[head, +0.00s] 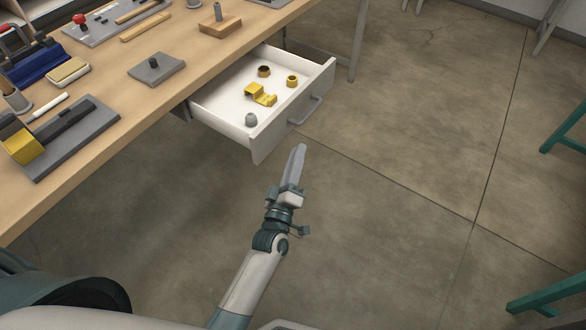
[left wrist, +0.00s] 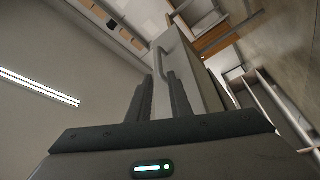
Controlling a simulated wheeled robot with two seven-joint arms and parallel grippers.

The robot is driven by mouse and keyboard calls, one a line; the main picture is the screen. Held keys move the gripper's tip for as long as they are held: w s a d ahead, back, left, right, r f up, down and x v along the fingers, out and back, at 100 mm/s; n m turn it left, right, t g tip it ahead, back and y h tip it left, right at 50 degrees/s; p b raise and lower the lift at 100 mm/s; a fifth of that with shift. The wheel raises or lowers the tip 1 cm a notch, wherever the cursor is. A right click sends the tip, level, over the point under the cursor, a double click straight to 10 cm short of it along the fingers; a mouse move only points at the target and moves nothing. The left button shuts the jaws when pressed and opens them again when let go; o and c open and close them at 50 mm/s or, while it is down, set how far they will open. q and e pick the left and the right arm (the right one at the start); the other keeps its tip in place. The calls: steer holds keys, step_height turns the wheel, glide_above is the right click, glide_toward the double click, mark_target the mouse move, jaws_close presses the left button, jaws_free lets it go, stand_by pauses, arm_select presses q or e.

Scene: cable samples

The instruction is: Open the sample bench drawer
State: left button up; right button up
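The white sample bench drawer (head: 258,147) stands pulled out from under the wooden bench top, its inside showing in the head view. Its front also shows in the left wrist view (left wrist: 192,75). A grey bar handle (head: 305,111) is on the drawer front, and in the left wrist view the handle (left wrist: 161,62) appears just beyond the fingertips. My left gripper (head: 299,149) is in front of and below the drawer front, apart from the handle in the head view. In the left wrist view its fingers (left wrist: 160,78) are apart with nothing held between them. My right gripper is not in view.
The drawer holds a yellow bracket (head: 260,95), a yellow ring (head: 292,81), a dark ring (head: 264,71) and a grey piece (head: 251,120). The wooden bench (head: 115,115) carries several tools and blocks. Teal stool legs (head: 548,296) stand at right. The floor between is clear.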

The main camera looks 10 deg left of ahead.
arm_select(q)
steer(key=v, duration=0.3)
steer(key=shift+s, duration=0.25)
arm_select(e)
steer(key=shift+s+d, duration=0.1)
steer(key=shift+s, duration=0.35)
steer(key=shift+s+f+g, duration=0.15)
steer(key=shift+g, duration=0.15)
